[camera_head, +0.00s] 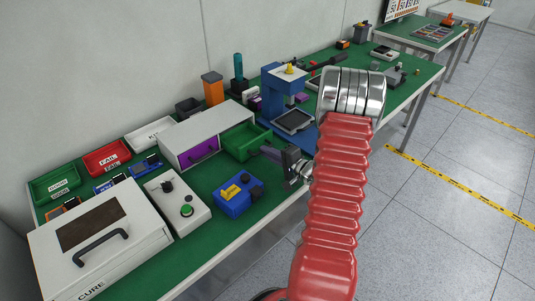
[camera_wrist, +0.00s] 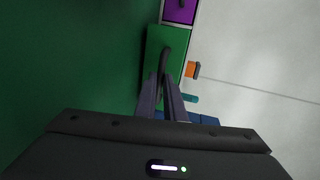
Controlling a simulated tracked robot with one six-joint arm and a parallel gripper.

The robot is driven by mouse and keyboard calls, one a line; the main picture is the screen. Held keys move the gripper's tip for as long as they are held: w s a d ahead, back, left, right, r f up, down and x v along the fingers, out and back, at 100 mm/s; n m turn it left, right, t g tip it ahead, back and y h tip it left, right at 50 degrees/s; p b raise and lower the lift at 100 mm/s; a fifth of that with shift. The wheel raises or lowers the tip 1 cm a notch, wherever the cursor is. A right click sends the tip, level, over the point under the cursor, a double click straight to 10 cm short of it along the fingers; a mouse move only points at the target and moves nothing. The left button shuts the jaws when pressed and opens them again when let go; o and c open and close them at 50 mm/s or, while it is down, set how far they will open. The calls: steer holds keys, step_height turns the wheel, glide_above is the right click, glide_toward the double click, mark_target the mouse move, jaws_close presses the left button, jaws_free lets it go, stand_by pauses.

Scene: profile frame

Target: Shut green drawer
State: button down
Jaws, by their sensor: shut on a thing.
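The green drawer (camera_head: 240,145) is pulled out of the right bay of a white cabinet (camera_head: 190,133) on the green-topped bench. In the wrist view the green drawer front (camera_wrist: 178,38) has a dark handle (camera_wrist: 164,56). My gripper (camera_head: 267,151) is at the drawer's front. Its two fingers (camera_wrist: 163,83) are closed in around the handle in the wrist view. The fingers partly hide the handle, so the exact contact is hard to see. The purple drawer (camera_head: 203,152) beside it is shut.
A blue press (camera_head: 280,88) and dark tray (camera_head: 293,121) stand to the right. A white box (camera_head: 98,243) sits at front left.

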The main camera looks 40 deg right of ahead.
steer(key=shift+f, duration=0.1)
glide_toward(247, 138)
steer(key=w+a, duration=0.1)
steer(key=w, duration=0.1)
steer(key=w+a+r, duration=0.1)
steer(key=w+a, duration=0.1)
steer(key=w, duration=0.1)
steer(key=shift+w+a+r, duration=0.2)
steer(key=shift+w+r, duration=0.1)
steer(key=shift+r, duration=0.1)
steer(key=c, duration=1.8)
jaws_free()
steer(key=shift+r, duration=0.1)
steer(key=shift+c, duration=0.2)
steer(key=v, duration=1.3)
steer(key=shift+s+r, duration=0.1)
steer(key=shift+s, duration=0.3)
